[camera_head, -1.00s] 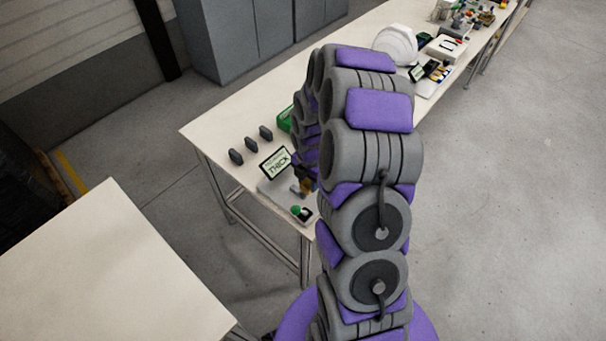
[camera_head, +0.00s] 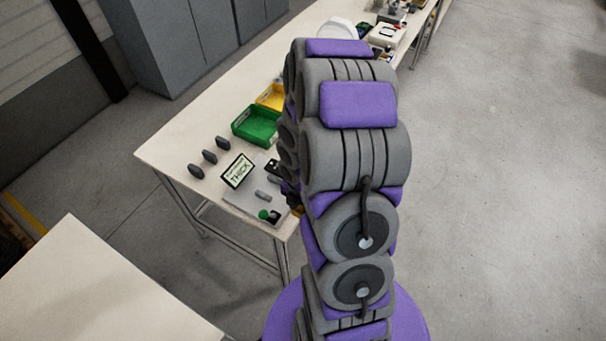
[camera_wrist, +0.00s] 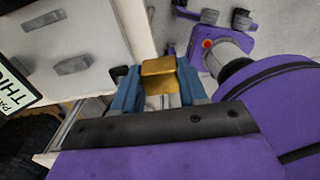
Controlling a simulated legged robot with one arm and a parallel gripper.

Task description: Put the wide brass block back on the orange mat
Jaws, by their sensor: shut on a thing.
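The brass block (camera_wrist: 158,72) is between the blue fingers of my gripper (camera_wrist: 158,84) in the wrist view. The gripper is shut on it. The block is beside the table edge in that view, and I cannot tell its height. In the head view my arm hides most of the gripper and the block. I do not see an orange mat in either current view.
A grey plate (camera_head: 240,201) with small grey blocks and a green knob (camera_head: 264,214) lies near the table end, beside a THICK sign (camera_head: 238,171). Behind are a green bin (camera_head: 255,138) and a yellow bin (camera_head: 266,101). Several dark upright pieces (camera_head: 209,157) stand left.

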